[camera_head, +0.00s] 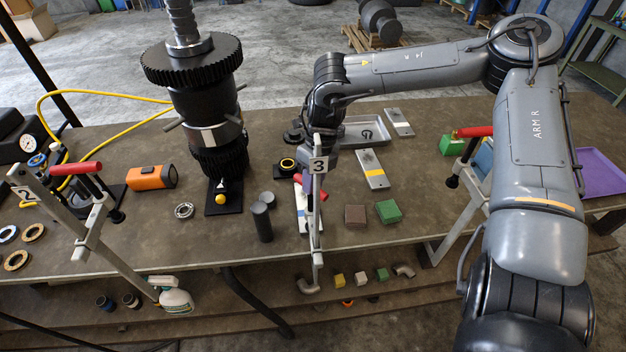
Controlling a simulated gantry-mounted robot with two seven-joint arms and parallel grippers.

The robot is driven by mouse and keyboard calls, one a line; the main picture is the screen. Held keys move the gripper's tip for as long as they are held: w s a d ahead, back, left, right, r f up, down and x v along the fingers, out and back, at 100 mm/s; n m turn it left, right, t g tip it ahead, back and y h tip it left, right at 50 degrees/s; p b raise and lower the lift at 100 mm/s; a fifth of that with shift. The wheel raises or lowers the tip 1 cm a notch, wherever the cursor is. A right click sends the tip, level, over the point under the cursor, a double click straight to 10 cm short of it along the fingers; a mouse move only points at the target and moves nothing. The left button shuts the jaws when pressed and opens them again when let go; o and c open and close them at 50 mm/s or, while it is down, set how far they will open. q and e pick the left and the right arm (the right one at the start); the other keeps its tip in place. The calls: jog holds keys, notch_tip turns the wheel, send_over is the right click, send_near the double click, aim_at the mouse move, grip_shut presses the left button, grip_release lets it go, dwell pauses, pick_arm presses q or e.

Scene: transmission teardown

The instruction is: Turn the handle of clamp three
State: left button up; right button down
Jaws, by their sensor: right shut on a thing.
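Clamp three (316,225) is a pale metal clamp at the table's front edge, with a white plate marked 3 (319,166). Its red handle (323,195) shows only in small pieces beside the post and plate. My right gripper (309,178) reaches down behind the plate and is shut on the handle. The fingertips are mostly hidden by the plate and post. My left gripper is not in view.
A dark geared shaft assembly (205,105) stands left of clamp three. Red-handled clamps stand at left (95,225) and right (462,195). Brown (355,214) and green (388,211) blocks lie just right of clamp three, dark cylinders (262,222) just left.

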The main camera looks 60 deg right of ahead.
jog(key=m, duration=0.4)
jog(key=shift+a+m+t+h, duration=0.15)
jog(key=shift+m+t+h, duration=0.15)
jog(key=shift+t, duration=0.1)
jog(key=m, duration=0.3)
jog(key=shift+a+m, duration=0.1)
jog(key=shift+m, duration=0.2)
jog(key=m+h, duration=0.1)
jog(key=m, duration=0.1)
jog(key=shift+m+t, duration=0.3)
jog(key=shift+m, duration=0.1)
jog(key=shift+a+m, duration=0.1)
jog(key=shift+m, duration=0.6)
jog(key=c, duration=1)
grip_release()
jog(key=shift+o, duration=0.2)
